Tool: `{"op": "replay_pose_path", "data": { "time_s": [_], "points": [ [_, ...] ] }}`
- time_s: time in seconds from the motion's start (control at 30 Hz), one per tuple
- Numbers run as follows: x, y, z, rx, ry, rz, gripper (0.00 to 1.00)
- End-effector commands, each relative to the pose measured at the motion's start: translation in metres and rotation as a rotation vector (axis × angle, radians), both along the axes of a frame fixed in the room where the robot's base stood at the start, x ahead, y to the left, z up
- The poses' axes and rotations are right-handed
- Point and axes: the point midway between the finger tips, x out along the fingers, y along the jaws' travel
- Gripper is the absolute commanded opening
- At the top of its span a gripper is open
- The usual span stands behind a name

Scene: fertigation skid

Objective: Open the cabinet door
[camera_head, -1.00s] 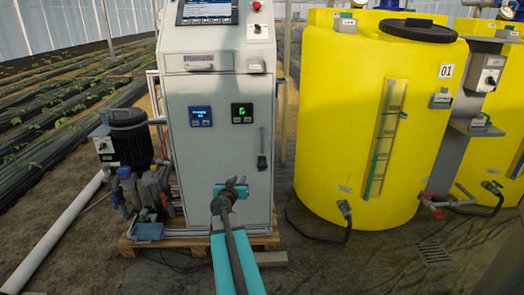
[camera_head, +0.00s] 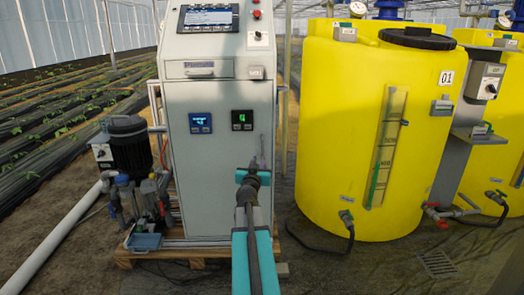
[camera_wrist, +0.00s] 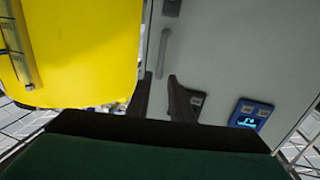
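The grey cabinet (camera_head: 215,175) stands at the centre in the head view, its front door shut as far as I can tell. The door's slim vertical handle (camera_wrist: 163,53) shows in the wrist view; in the head view its lower part is hidden behind my gripper. My gripper (camera_head: 253,168) is in front of the door's right side, at the handle's height. In the wrist view, my gripper (camera_wrist: 160,76) is open, with two dark fingers apart. The handle's end lies in line with the gap between the fingertips. I cannot tell whether they touch it.
A yellow tank (camera_head: 340,130) marked 01 stands close to the cabinet's right, with a narrow gap between. A dark pump (camera_head: 128,145) and pipework stand at the left. The cabinet rests on a wooden pallet (camera_head: 185,255). Two small displays (camera_head: 200,122) are on the door.

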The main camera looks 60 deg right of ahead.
Motion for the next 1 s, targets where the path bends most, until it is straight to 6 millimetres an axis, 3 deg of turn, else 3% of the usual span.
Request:
{"op": "replay_pose_path", "data": {
  "time_s": [1.0],
  "points": [
    [0.032,-0.072,0.0,0.0,0.0,-0.001,0.2]
  ]
}}
